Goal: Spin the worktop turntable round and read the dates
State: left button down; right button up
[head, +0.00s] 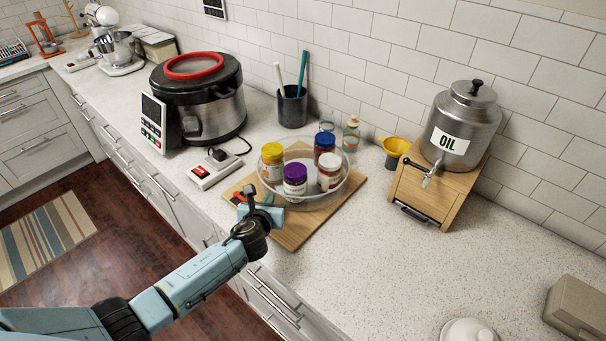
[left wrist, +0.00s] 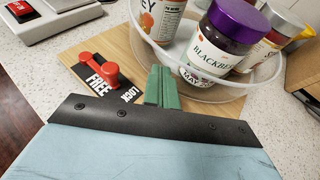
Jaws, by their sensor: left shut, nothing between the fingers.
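The turntable is a clear round tray (head: 312,203) on a wooden board (head: 293,236); its rim also shows in the left wrist view (left wrist: 205,92). It carries several jars: a yellow-lidded one (head: 272,163), a purple-lidded one (head: 294,181) labelled blackberry (left wrist: 212,50), a blue-lidded one (head: 325,146) and a white-lidded one (head: 329,172). I cannot read any dates. A red lever (left wrist: 98,68) sits on a black plate marked FREE and LOCK; I cannot tell its setting. My left gripper (left wrist: 162,88) is shut and empty, its green fingers close to the tray's near wall; contact is unclear.
A switch box (head: 213,170) and a large cooker (head: 198,98) stand left of the board. A utensil cup (head: 292,107), small bottle (head: 350,134), yellow funnel (head: 395,148) and oil dispenser (head: 463,125) stand behind and right. The front-right worktop is mostly clear.

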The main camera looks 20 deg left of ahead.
pick_arm(q)
jog(key=shift+s+a+p, duration=0.35)
jog(key=shift+s+p, duration=0.1)
jog(key=shift+s, duration=0.4)
jog(key=shift+s+a+p, duration=0.3)
jog(key=shift+s+p, duration=0.1)
jog(key=shift+s, duration=0.45)
jog(key=shift+f, duration=0.1)
jog(key=p+v, duration=0.1)
jog(key=v, duration=1.2)
jog(key=shift+s, duration=0.2)
